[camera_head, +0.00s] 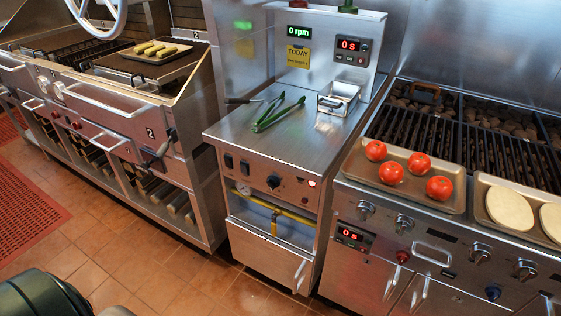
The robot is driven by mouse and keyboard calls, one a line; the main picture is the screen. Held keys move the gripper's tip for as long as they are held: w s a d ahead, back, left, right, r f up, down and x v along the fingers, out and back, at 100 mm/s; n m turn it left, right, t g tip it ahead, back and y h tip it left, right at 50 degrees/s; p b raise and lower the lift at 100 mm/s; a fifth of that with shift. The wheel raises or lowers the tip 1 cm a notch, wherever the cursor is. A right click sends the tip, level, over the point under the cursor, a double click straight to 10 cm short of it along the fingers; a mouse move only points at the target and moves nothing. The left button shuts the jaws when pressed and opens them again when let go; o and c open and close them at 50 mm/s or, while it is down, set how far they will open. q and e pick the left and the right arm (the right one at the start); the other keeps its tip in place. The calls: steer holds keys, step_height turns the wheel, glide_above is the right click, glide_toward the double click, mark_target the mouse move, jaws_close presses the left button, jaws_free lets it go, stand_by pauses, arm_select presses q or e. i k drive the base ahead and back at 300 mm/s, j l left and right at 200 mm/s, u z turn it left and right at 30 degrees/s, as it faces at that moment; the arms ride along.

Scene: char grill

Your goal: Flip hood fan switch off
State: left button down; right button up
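Two black rocker switches sit side by side on the front panel of the middle steel cabinet, a left one (228,160) and a right one (244,167). Their labels and positions are too small to read, so I cannot tell which is the hood fan switch. A green display (298,32) on the back panel reads "0 rpm". A black knob (273,182) and a small red-lit element (312,183) are on the same front panel. Neither of my grippers is in view.
Green tongs (279,113) and a small metal pan (338,98) rest on the cabinet top (240,130). The char grill with a tray of tomatoes (391,173) stands to the right. A griddle unit with a lever (160,150) stands left. Tiled floor (180,275) in front looks clear.

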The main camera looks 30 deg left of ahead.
mark_target(227, 160)
steer(key=u, duration=1.3)
